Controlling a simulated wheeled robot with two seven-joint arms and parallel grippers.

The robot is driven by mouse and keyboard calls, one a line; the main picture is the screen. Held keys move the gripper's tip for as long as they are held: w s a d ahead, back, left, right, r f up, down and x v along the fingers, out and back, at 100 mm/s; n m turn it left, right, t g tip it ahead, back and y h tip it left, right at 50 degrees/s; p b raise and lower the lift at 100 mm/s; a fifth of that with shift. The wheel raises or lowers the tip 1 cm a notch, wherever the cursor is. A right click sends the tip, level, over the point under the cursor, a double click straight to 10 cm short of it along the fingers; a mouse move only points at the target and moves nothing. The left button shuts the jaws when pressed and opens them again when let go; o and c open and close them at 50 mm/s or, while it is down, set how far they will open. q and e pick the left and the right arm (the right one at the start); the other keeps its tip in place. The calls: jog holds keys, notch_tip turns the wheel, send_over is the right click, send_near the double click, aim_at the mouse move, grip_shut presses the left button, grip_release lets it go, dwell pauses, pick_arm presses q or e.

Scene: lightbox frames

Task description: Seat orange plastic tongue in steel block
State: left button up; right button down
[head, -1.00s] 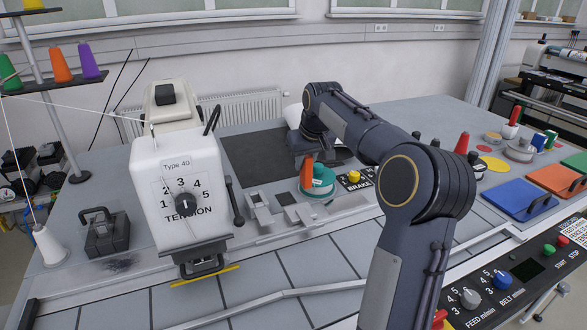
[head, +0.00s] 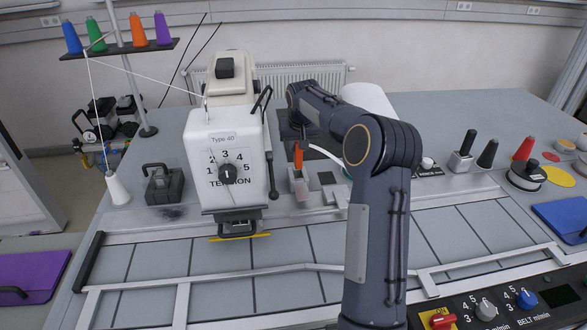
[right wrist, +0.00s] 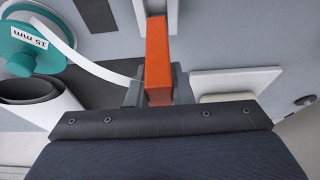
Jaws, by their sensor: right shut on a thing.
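The orange plastic tongue (head: 298,155) stands upright below my right wrist in the head view, its lower end at a small light steel block (head: 298,185). I cannot tell whether it is inside the block or just above it. In the right wrist view my right gripper (right wrist: 156,88) is shut on the orange tongue (right wrist: 157,45), whose far end points toward a pale notched piece, probably the block. A white strip (right wrist: 108,73) runs from a teal reel (right wrist: 35,42) marked 15 mm toward the tongue. My left gripper is out of view.
The white tension machine (head: 228,160) stands just left of the steel block. My right arm hides part of the bench at right. A pale flat plate (right wrist: 235,83) lies beside the gripper in the wrist view. The tiled front bench (head: 280,265) is mostly clear.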

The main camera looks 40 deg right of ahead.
aim_at(298, 163)
notch_tip(298, 163, down, 6)
jog(key=shift+f+p, duration=0.25)
jog(key=shift+p, duration=0.25)
jog(key=shift+f, duration=0.1)
jog(key=shift+f, duration=0.1)
jog(key=shift+f, duration=0.15)
jog(key=c, duration=1.3)
grip_release()
